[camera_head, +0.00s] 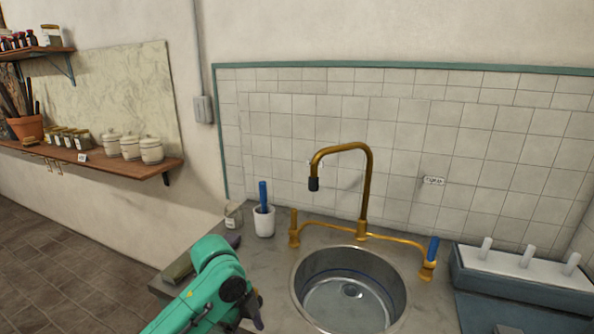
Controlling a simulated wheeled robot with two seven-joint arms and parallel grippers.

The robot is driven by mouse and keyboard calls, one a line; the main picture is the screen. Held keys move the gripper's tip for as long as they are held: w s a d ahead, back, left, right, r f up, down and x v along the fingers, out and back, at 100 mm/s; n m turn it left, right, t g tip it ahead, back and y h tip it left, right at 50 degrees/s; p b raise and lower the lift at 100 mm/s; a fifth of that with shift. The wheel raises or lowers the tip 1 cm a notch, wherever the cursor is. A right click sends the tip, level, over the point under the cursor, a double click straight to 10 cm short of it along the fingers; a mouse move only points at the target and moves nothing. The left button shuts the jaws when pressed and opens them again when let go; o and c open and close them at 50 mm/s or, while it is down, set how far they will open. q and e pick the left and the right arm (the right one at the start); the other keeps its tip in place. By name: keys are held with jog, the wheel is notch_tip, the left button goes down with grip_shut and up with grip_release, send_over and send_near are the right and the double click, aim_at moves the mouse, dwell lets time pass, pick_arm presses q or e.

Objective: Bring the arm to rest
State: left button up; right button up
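My teal arm reaches in at the bottom, left of centre, over the front left of the grey counter (275,262). It is bent, with dark joint parts on its right side near the sink. I cannot make out fingertips on it, and its lower end is cut off by the bottom edge of the picture. No second arm shows, and my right gripper is out of view. Nothing held can be seen.
A round metal sink (300,285) with a brass faucet (367,195) is right of my arm. A white cup (264,223), a small jar (233,216) and a greenish item (178,269) stand near it. A blue-grey rack (520,278) is at right, a wall shelf (110,168) at left.

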pick_arm(q)
jog(key=s+f+n+t+h, duration=0.2)
jog(key=s+f+n, duration=0.4)
jog(key=f+n, duration=0.15)
jog(key=s+a+f+n+t+y, duration=0.1)
jog(key=s+a+f+n+y, duration=0.3)
jog(key=s+a+n, duration=0.9)
notch_tip(320, 180, down, 20)
jog(key=w+m, duration=0.1)
jog(key=s+a+f+g, duration=0.2)
jog(key=s+a+f, duration=0.1)
jog(key=s+f, duration=1.4)
jog(key=shift+s+a, duration=0.15)
jog(key=shift+s, duration=0.15)
jog(key=shift+m, duration=0.25)
dwell(0.9)
